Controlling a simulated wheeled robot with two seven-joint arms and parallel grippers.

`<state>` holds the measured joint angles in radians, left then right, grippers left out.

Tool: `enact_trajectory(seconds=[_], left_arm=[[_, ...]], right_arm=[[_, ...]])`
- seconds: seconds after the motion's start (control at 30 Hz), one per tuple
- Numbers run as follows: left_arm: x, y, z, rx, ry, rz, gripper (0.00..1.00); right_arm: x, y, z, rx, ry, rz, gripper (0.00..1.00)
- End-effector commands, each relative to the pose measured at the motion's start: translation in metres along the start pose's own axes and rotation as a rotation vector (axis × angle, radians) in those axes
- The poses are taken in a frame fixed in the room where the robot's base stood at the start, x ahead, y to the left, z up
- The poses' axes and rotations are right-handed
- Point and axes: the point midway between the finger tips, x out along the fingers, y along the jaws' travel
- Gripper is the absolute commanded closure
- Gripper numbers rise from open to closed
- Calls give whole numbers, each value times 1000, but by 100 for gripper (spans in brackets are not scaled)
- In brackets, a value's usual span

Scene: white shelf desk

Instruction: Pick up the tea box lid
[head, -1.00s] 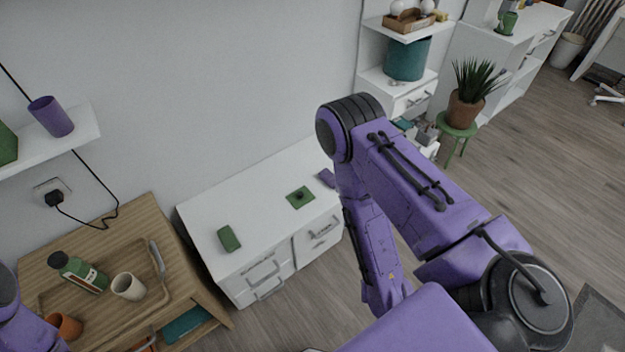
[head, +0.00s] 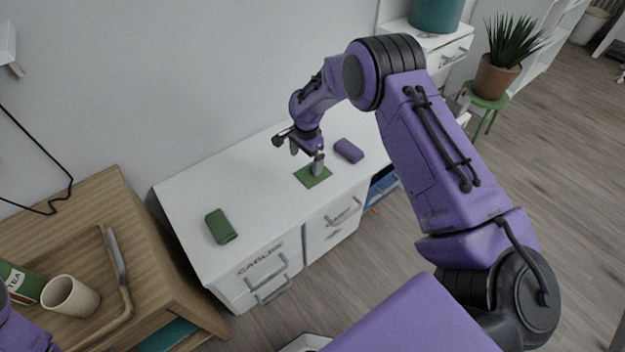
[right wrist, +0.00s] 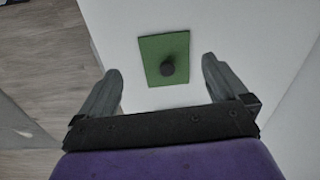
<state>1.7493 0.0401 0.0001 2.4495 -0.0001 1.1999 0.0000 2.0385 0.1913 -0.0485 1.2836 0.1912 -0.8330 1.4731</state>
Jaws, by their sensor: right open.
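The tea box lid (head: 317,180) is a flat green square with a small dark knob, lying on the white desk top. In the right wrist view the lid (right wrist: 153,75) lies ahead of my right gripper (right wrist: 162,66), with the knob between the lines of the two fingers. My right gripper (head: 309,162) is open and empty, pointing down just over the lid and partly covering it in the head view. I cannot tell whether the fingers touch it. My left gripper is out of view.
A purple block (head: 349,150) lies close right of the lid. A green block (head: 220,226) lies at the desk's left. A wooden table (head: 95,215) at left holds a cup (head: 70,297) and a green container labelled TEA (head: 24,284). The desk middle is clear.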

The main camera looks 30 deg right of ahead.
Motion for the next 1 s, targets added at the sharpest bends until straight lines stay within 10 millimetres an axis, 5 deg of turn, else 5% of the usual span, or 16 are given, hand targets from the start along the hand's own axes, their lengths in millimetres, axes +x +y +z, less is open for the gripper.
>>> enact_trajectory(seconds=[0.03,0.17,0.7,1.0], left_arm=[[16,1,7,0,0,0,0],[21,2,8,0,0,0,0],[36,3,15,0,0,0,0],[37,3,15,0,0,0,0]], right_arm=[[0,-9,-8,27,6,7,0],[-10,-14,-16,65,14,33,0],[76,-8,-15,64,14,38,0],[85,-8,-15,64,15,36,0]])
